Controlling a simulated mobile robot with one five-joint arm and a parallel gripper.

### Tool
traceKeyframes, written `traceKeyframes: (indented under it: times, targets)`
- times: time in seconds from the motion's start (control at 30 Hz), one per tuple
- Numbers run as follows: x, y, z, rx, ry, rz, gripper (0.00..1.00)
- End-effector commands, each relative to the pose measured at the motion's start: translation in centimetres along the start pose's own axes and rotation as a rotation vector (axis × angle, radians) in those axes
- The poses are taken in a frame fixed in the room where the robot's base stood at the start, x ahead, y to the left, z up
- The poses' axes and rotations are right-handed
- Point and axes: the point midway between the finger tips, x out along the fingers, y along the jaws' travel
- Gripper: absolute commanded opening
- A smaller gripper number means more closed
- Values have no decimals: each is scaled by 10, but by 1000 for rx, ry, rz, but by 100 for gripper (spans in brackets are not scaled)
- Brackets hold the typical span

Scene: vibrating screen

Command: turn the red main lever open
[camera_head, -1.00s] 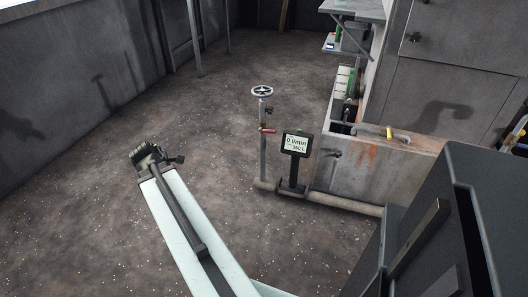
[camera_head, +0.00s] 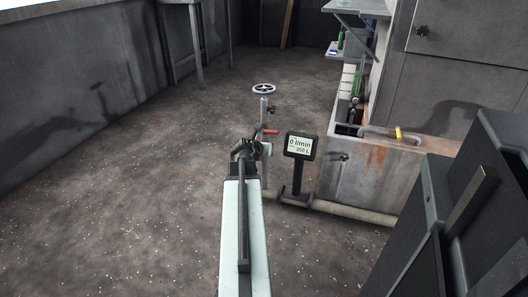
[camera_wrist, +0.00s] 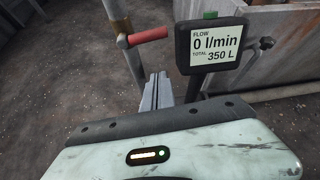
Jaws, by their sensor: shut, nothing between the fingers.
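The red main lever (camera_head: 270,132) sticks out to the right from a grey upright pipe topped by a handwheel (camera_head: 263,89). In the wrist view the lever (camera_wrist: 148,36) lies roughly level, just beyond the fingertips. My gripper (camera_head: 246,146) is in front of the pipe in the head view and hides part of it. In the wrist view my gripper (camera_wrist: 158,78) is shut and empty, its narrow fingers pointing up toward the lever. They appear just below it; I cannot tell whether they touch it.
A flow display (camera_head: 299,146) reading 0 l/min and 350 L stands close right of the pipe. A low pipe (camera_head: 352,211) runs along the floor to the right. A concrete tank (camera_head: 372,174) stands behind it. The floor to the left is clear.

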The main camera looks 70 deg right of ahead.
Motion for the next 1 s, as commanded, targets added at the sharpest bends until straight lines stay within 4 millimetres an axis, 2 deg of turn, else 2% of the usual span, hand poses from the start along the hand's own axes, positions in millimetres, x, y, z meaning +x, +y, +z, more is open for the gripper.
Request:
traceKeyframes:
  times: [0.03, 0.3, 0.4, 0.53, 0.87, 0.9, 1.0]
  targets:
    - [16, 2, -3, 0, 0, -1, 0]
    - [67, 2, -3, 1, 0, 0, 0]
    - [51, 0, 25, 0, 0, 2, 0]
    - [46, 1, 38, 0, 0, 2, 0]
    - [47, 2, 37, 0, 0, 2, 0]
    - [38, 2, 32, -1, 0, 3, 0]
    - [44, 5, 36, -6, 0, 1, 0]
